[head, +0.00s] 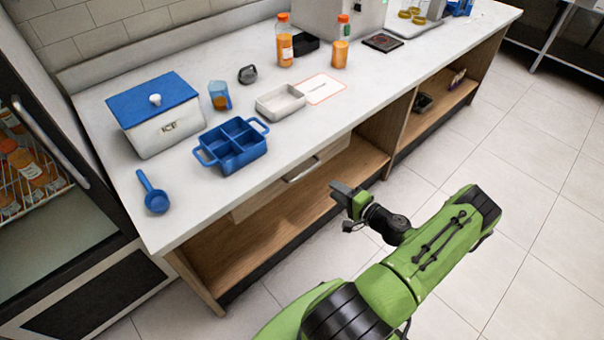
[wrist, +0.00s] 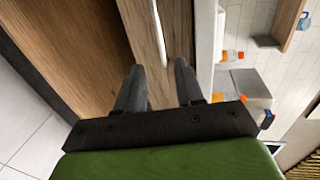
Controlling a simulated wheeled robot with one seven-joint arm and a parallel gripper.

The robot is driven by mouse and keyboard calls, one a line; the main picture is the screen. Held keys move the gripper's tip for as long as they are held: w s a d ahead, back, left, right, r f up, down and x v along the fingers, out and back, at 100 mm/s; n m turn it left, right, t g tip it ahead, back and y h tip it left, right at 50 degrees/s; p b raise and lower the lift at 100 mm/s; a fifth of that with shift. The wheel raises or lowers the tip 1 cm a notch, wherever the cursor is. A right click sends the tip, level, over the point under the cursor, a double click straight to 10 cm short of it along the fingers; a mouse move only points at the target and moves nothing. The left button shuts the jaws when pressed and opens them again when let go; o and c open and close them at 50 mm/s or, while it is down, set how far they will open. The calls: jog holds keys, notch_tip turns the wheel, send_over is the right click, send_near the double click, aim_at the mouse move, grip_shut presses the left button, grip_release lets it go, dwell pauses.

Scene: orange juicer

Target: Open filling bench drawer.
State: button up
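The filling bench drawer (head: 245,207) has a light wood front and sits just under the worktop, above an open shelf. It looks closed. Its slim metal handle (head: 301,171) runs along the front. My gripper (head: 343,190) is in front of the drawer, to the right of the handle in the head view. In the wrist view my gripper (wrist: 160,66) is open, with two dark fingers apart and nothing held. The pale handle bar (wrist: 160,30) appears ahead, between the lines of the fingertips, against the drawer front (wrist: 178,30). I cannot tell the remaining gap to the handle.
The white worktop (head: 235,198) overhangs the drawer and carries a blue divided caddy (head: 232,148), an ice box (head: 158,118), a blue scoop (head: 153,195), a white tray (head: 281,102) and orange bottles (head: 284,45). A glass-front fridge (head: 45,190) stands left. Tiled floor is open at right.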

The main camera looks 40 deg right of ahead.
jog(key=b+x, duration=0.2)
jog(key=x, duration=1.1)
jog(key=shift+a, duration=0.15)
grip_shut()
